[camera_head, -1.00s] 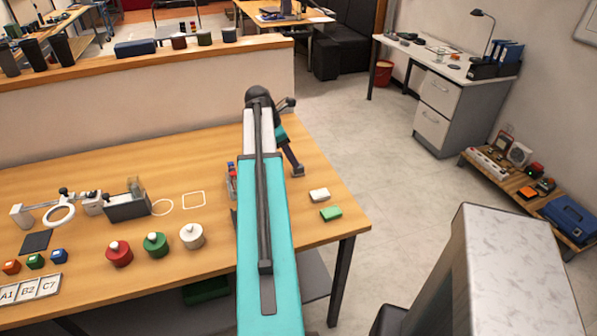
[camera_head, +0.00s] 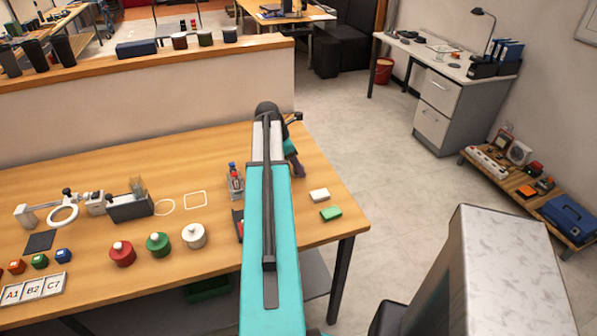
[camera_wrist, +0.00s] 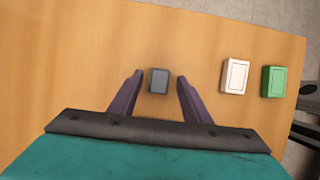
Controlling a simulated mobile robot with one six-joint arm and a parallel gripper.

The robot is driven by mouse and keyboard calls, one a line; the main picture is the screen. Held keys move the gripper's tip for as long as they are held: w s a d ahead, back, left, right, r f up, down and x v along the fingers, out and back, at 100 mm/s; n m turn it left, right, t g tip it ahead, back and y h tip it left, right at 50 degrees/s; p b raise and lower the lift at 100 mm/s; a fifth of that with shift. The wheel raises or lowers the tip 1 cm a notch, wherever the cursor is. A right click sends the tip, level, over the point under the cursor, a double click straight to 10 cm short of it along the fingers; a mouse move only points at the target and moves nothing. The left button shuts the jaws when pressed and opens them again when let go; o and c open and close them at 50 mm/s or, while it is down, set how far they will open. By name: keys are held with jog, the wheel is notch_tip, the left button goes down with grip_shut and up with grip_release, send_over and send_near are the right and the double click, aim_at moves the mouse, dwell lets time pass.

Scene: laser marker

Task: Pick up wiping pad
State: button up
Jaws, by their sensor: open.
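A small dark grey pad-like block (camera_wrist: 159,81) lies on the wooden table (camera_wrist: 60,60) in the wrist view, between my open fingers. A white pad (camera_wrist: 235,76) and a green pad (camera_wrist: 273,81) lie to its right. I cannot tell from looks alone which of the three is the wiping pad. My gripper (camera_wrist: 160,78) is open and empty, its fingertips on either side of the grey block; its height above the table is unclear. In the head view, the white pad (camera_head: 319,195) and green pad (camera_head: 331,214) lie right of my arm; the grey block is hidden.
A small rack of tubes (camera_head: 235,181) stands close left of my arm. The table's right edge lies just beyond the green pad. A low partition (camera_head: 200,100) runs behind the table.

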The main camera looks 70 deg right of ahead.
grip_shut()
dwell(0.3)
jog(key=shift+r, duration=0.15)
jog(key=shift+r+b, duration=0.6)
jog(key=shift+r, duration=0.75)
jog(key=shift+a+r, duration=0.15)
jog(key=shift+r, duration=0.1)
jog(key=s+a+b, duration=0.1)
jog(key=a, duration=0.4)
jog(key=s+a+r+b, duration=0.1)
jog(key=a, duration=0.4)
jog(key=s+a+b, duration=0.1)
jog(key=a, duration=0.4)
jog(key=shift+s+a+r, duration=0.15)
jog(key=shift+s+r, duration=0.1)
jog(key=shift+s, duration=0.15)
